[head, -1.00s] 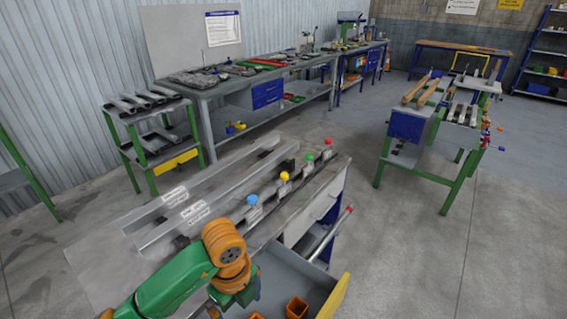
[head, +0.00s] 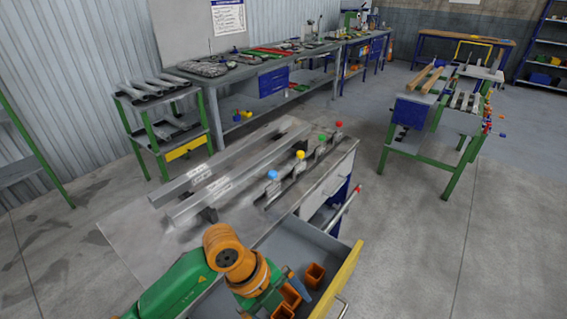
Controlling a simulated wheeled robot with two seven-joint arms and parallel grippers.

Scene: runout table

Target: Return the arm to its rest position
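My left arm (head: 180,285), green with orange joints, comes in from the bottom left and bends over the near end of the runout table (head: 125,230). My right arm and gripper are not in view.
The drawer's yellow front (head: 338,283) sticks out to the right. Two long metal profiles lie on the table beside stops with blue (head: 272,175), yellow, green and red knobs. A green cart (head: 160,130) and a trestle (head: 430,130) stand beyond. The floor at right is clear.

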